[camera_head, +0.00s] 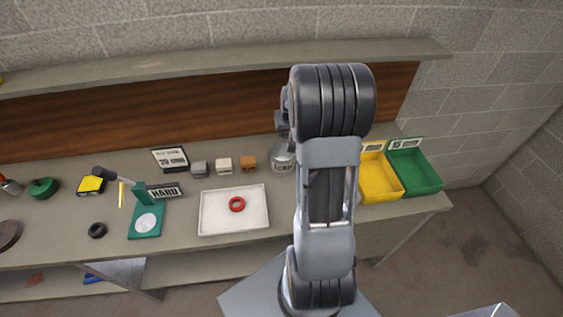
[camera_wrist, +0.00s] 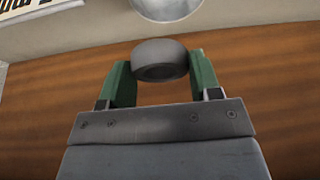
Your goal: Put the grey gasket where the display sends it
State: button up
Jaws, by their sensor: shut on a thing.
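In the wrist view my gripper (camera_wrist: 160,70), with green fingers, is shut on the grey gasket (camera_wrist: 160,58), a thick grey ring held between the fingertips. In the head view my arm hides the gasket and the fingers. A display reading HARD (camera_head: 165,192) stands beside a green tester (camera_head: 147,222) with a pale round disc. A yellow bin (camera_head: 381,178) and a green bin (camera_head: 415,171) stand at the right end of the bench, each with a label card too small to read. The yellow bin is partly hidden by my arm.
A white tray (camera_head: 210,227) holds a red ring (camera_head: 237,204). A black ring (camera_head: 97,230) lies left of the tester. A shelf (camera_head: 220,62) runs above the bench.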

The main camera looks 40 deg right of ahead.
jog(key=shift+f+b, duration=0.9)
jog(key=shift+f, duration=0.9)
jog(key=o, duration=1.1)
jog(key=b+v, duration=0.2)
jog(key=v, duration=1.2)
jog(key=shift+f, duration=0.15)
